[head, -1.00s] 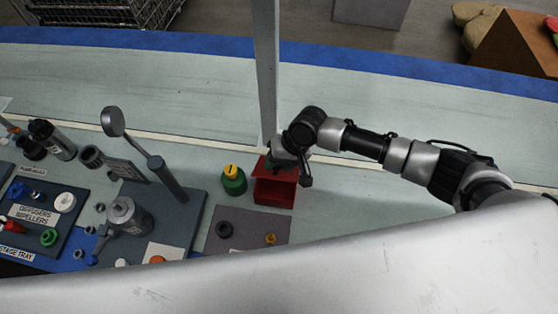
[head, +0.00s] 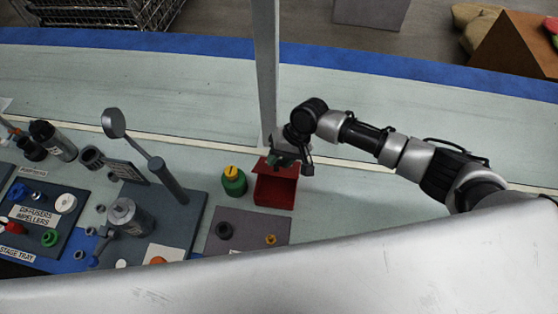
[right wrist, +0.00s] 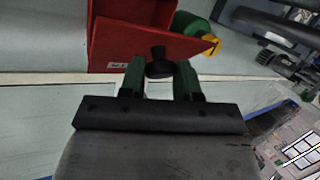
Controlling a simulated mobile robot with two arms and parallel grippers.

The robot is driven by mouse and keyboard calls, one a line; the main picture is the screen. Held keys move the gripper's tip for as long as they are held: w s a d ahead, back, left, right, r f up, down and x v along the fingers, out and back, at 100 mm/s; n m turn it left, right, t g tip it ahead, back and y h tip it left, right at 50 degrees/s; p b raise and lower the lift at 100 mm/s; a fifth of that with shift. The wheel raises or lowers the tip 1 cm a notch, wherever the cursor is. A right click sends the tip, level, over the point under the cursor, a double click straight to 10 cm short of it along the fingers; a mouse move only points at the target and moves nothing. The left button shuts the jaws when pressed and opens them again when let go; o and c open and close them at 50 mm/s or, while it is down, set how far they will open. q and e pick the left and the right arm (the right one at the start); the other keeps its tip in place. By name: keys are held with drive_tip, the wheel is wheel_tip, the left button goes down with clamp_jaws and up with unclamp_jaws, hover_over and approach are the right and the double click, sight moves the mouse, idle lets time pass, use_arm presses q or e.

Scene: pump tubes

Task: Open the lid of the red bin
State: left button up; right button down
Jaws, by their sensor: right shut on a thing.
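The red bin (head: 274,192) stands on the bench near the middle of the head view, and its red wall shows at the top of the right wrist view (right wrist: 100,35). Its red lid (head: 290,171) is tilted up at the far side, with the bin's inside showing. The lid also shows in the right wrist view (right wrist: 180,45). My right gripper (head: 281,160) is at the lid's far side. In the right wrist view its green fingers (right wrist: 160,72) are shut on the lid's dark knob (right wrist: 158,62). My left gripper is not in view.
A green bottle with a yellow top (head: 233,181) stands close left of the bin. A grey mat (head: 245,235) with small parts lies in front. A grey post (head: 266,70) rises behind. The bench right of the bin is clear.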

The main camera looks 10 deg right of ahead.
drive_tip(key=shift+w+d+r+g+y, duration=0.1)
drive_tip(key=shift+w+r+g+y, duration=0.1)
drive_tip(key=shift+w+g, duration=0.2)
drive_tip(key=shift+w+d+r+g+y, duration=0.1)
drive_tip(key=shift+w+g+y, duration=0.1)
drive_tip(key=shift+w+g, duration=0.15)
drive_tip(key=shift+w+d+g+b, duration=0.1)
drive_tip(key=shift+w+g+b, duration=0.15)
drive_tip(key=shift+w+b, duration=0.15)
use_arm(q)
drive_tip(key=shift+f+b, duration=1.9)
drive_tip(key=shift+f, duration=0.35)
use_arm(e)
drive_tip(key=shift+w+d+r+m+g+y, duration=0.15)
drive_tip(key=shift+w+d+m+g+y, duration=0.1)
drive_tip(key=shift+w+g, duration=0.3)
drive_tip(key=shift+w+d+r+m+g+y, duration=0.15)
drive_tip(key=shift+w+g+y, duration=0.05)
drive_tip(key=shift+w+g, duration=0.3)
drive_tip(key=shift+w+d+r+m+g+y, duration=0.15)
drive_tip(key=shift+w+d+m+g+y, duration=0.1)
drive_tip(key=shift+w+g, duration=0.25)
